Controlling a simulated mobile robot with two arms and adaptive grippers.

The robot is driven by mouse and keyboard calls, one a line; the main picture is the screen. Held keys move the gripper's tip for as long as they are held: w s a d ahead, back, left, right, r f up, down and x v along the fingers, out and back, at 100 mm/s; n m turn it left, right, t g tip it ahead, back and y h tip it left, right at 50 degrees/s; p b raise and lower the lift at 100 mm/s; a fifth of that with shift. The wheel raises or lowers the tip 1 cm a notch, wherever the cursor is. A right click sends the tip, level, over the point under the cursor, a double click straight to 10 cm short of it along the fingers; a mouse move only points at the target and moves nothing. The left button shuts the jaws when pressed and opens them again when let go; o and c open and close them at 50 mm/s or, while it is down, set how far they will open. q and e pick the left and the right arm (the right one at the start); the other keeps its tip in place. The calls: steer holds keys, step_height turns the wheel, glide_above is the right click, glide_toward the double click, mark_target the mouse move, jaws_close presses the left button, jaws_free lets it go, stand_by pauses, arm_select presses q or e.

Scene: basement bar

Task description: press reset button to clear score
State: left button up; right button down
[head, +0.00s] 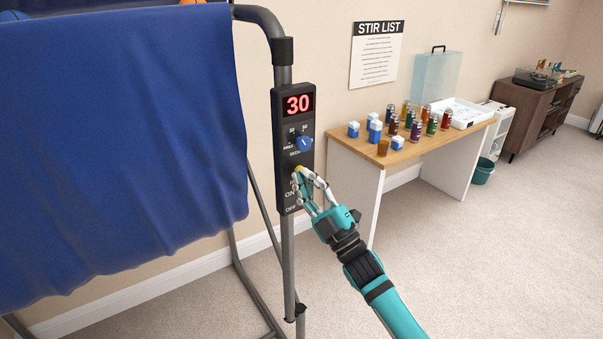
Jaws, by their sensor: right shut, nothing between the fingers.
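A black control panel (281,130) is fixed to the grey post of a frame. Its red display (298,104) reads 30. Below the display is a blue knob (304,143) with small labels around it. Lower down, a yellowish button (299,168) shows right at my fingertips, with ON and OFF labels further below. My right gripper (300,174) is shut and empty, its fingertips at the panel by this button. The fingers hide part of the panel; I cannot tell if they touch or press the button. My left gripper is not in view.
A blue cloth (120,140) hangs from the frame on the left. A wooden-topped table (455,138) with several bottles and small boxes stands to the right. A teal bin (482,173) and a dark cabinet (535,110) are further back. The carpet at right is clear.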

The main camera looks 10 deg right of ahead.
steer(key=shift+w, duration=0.15)
stand_by(0.5)
steer(key=shift+s+d, duration=0.25)
steer(key=shift+s, duration=0.55)
steer(key=shift+p, duration=0.35)
steer(key=shift+s+d+p, duration=0.25)
steer(key=shift+s+d, duration=0.05)
steer(key=shift+s, duration=0.5)
steer(key=shift+s+d+p, duration=0.25)
steer(key=shift+s+p, duration=0.05)
steer(key=shift+s, duration=0.45)
steer(key=shift+s+d+p, duration=0.25)
steer(key=shift+s+d, duration=0.05)
steer(key=shift+s, duration=0.5)
